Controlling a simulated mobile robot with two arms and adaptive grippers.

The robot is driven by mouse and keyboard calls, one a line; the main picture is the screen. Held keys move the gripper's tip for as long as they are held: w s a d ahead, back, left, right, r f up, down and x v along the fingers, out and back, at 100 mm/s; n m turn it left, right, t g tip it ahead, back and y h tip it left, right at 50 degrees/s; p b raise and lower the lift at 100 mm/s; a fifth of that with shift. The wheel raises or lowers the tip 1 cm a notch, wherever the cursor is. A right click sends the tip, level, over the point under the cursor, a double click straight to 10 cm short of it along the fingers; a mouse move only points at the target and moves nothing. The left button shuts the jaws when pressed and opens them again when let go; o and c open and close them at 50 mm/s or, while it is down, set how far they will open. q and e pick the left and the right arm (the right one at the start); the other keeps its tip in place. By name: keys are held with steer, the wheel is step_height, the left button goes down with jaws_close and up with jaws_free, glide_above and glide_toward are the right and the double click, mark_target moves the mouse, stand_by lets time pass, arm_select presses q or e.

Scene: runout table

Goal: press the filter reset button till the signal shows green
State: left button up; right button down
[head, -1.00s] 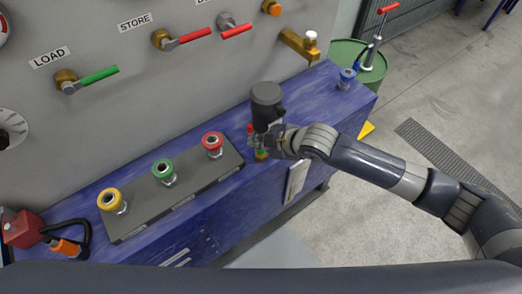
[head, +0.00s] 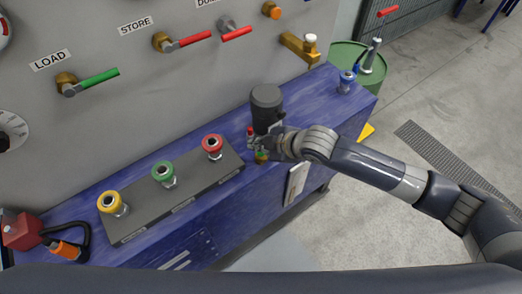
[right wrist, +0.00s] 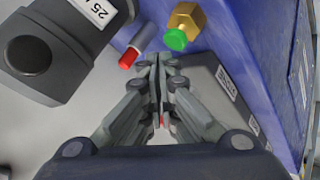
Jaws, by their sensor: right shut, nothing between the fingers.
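The dark grey filter housing (head: 266,98) stands on the blue bench (head: 330,100); it also shows at the upper left of the right wrist view (right wrist: 45,50). Beside it are a small grey cylinder with a red tip (right wrist: 136,47) and a brass fitting with a green tip (right wrist: 182,30). I cannot tell which of these is the reset button. My right gripper (right wrist: 158,62) is shut and empty. Its fingertips lie close to both parts in the picture; contact cannot be told. In the head view, the right gripper (head: 269,146) partly covers this spot. My left gripper is not in view.
A grey box with yellow (head: 112,202), green (head: 164,172) and red (head: 212,145) buttons lies left of the right gripper. The wall panel (head: 150,90) with valve levers rises behind. A green drum (head: 360,70) stands at the right.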

mark_target(259, 154)
steer(key=shift+f, duration=0.1)
steer(key=shift+f, duration=0.35)
steer(key=shift+f, duration=0.5)
stand_by(1.1)
steer(key=shift+r, duration=0.1)
steer(key=shift+r+p, duration=0.8)
steer(key=shift+r, duration=0.1)
step_height(259, 154, up, 5)
steer(key=p, duration=0.5)
